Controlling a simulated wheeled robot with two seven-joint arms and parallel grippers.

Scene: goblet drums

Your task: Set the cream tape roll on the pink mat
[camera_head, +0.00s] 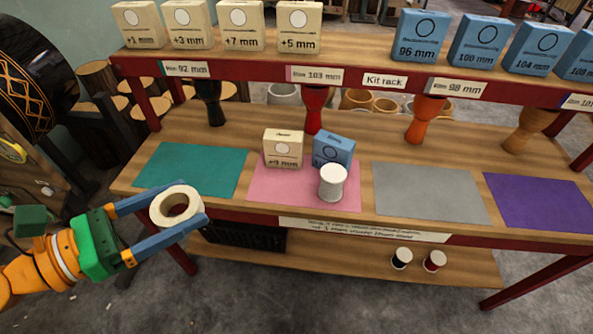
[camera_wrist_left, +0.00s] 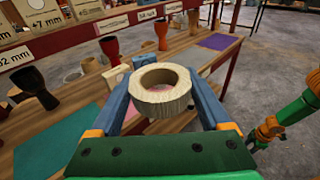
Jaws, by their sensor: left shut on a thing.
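The cream tape roll (camera_head: 166,208) is held between the blue fingers of my left gripper (camera_head: 172,212), in front of the bench's front edge at the left, near the teal mat. The roll also shows in the left wrist view (camera_wrist_left: 161,92), with a finger on each side. The pink mat (camera_head: 262,188) lies on the bench between the teal and grey mats. On it stand a cream "+9 mm" box (camera_head: 283,148), a blue box (camera_head: 333,152) and a white spool (camera_head: 332,183). My right gripper is not seen in the head view; part of a green and orange arm (camera_wrist_left: 272,130) shows in the wrist view.
A teal mat (camera_head: 192,168), a grey mat (camera_head: 428,193) and a purple mat (camera_head: 541,201) are bare. Goblet drums, including a red one (camera_head: 314,106), stand behind the mats. An upper shelf (camera_head: 350,57) holds cream and blue boxes. Two spools (camera_head: 402,258) stand on the lower shelf.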

